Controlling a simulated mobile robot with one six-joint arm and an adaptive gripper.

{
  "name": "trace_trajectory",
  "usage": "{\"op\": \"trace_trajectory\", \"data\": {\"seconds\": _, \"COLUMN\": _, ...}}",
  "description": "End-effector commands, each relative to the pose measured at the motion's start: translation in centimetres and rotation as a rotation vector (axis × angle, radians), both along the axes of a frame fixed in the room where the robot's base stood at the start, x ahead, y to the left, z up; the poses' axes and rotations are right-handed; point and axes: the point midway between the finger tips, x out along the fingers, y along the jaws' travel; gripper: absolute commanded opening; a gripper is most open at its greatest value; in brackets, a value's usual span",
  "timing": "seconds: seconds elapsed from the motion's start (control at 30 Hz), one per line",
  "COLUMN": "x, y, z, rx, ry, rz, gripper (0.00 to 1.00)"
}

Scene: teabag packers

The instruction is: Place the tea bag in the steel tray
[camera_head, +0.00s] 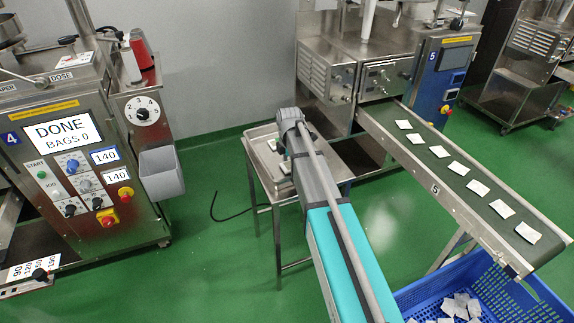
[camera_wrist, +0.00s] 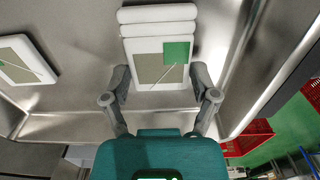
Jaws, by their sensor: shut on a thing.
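The steel tray (camera_head: 258,140) sits on a stand in the head view, partly hidden by my arm. Its bare metal floor also shows in the wrist view (camera_wrist: 75,75). My gripper (camera_wrist: 160,78) is down at the tray, shut on a tea bag (camera_wrist: 145,68) with a white border, beige middle and green tag. The bag is between the two fingers, and white rounded bands show at its far end. Whether it touches the tray floor I cannot tell. Another tea bag (camera_wrist: 24,60) lies in the tray to the left, apart from my gripper. My arm hides the gripper in the head view.
A conveyor (camera_head: 452,176) carries several white bags towards a blue crate (camera_head: 413,297) holding more. A packer (camera_head: 70,150) showing "DONE, BAGS 0" stands at left, with a grey bin (camera_head: 161,174) on its side. Green floor (camera_head: 215,255) between packer and stand is clear except for a black cable.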

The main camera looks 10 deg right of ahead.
Motion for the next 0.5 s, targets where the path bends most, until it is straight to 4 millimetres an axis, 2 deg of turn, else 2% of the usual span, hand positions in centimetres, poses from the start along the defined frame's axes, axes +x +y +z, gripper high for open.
{"op": "trace_trajectory", "data": {"seconds": 0.23, "x": -0.01, "y": -0.02, "z": -0.39, "rx": 0.0, "ry": 0.0, "rz": 0.0, "gripper": 0.65}}
{"op": "trace_trajectory", "data": {"seconds": 0.27, "x": -0.01, "y": -0.02, "z": -0.37, "rx": 0.0, "ry": 0.0, "rz": 0.0, "gripper": 0.78}}
{"op": "trace_trajectory", "data": {"seconds": 0.37, "x": 0.0, "y": -0.03, "z": -0.27, "rx": 0.0, "ry": 0.0, "rz": 0.0, "gripper": 0.97}}
{"op": "trace_trajectory", "data": {"seconds": 0.4, "x": 0.0, "y": -0.03, "z": -0.27, "rx": 0.0, "ry": 0.0, "rz": 0.0, "gripper": 1.0}}
{"op": "trace_trajectory", "data": {"seconds": 0.5, "x": 0.0, "y": -0.03, "z": -0.27, "rx": 0.0, "ry": 0.0, "rz": 0.0, "gripper": 1.0}}
